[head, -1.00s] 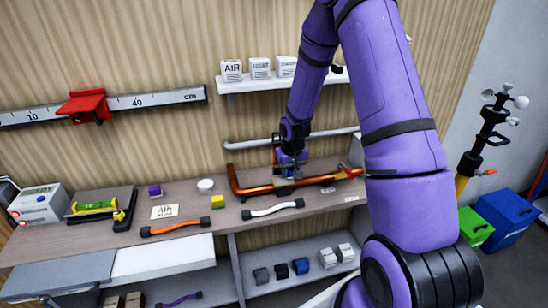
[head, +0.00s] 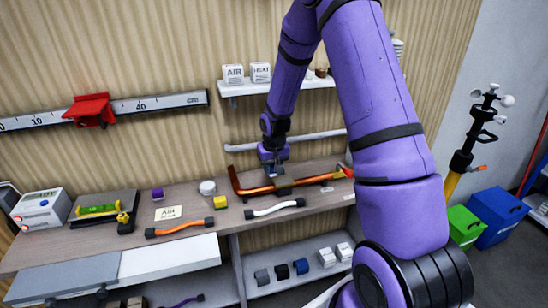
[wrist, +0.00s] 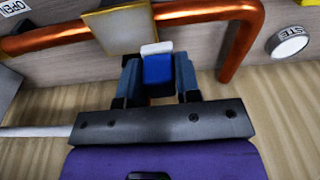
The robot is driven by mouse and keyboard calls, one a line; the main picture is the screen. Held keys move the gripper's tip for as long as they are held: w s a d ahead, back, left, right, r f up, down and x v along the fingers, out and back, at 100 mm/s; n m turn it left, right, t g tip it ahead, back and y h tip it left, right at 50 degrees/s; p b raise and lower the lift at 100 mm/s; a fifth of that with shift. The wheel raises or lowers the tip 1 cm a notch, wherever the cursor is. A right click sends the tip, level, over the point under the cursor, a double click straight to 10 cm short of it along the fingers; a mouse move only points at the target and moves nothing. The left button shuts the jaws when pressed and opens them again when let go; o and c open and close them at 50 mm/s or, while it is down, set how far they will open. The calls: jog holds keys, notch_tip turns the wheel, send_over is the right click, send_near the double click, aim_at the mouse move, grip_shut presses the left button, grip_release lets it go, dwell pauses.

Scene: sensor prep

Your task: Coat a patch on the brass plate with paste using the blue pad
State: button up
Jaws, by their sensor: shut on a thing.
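My gripper (head: 273,158) is above the left part of the copper pipe on the bench, shut on the blue pad (wrist: 158,71). The pad shows between the fingers in the wrist view, with a white layer at its far end; I cannot tell whether that is paste. The brass plate (wrist: 123,32) is on the pipe, just beyond the pad and to its left in the wrist view. The pad looks apart from the plate, with a gap I cannot measure. A white round tub (head: 207,187), its lettering partly readable as "STE" in the wrist view (wrist: 289,43), stands left of the pipe.
The copper pipe (head: 250,190) rises in a bend at its left end. Orange (head: 175,229) and white (head: 275,208) handles line the bench front. A grey pipe (head: 240,148) runs along the wall behind my gripper. A small yellow block (head: 220,202) stands near the tub.

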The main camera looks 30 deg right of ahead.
jog(key=shift+r, duration=2.5)
jog(key=shift+s+d, duration=0.1)
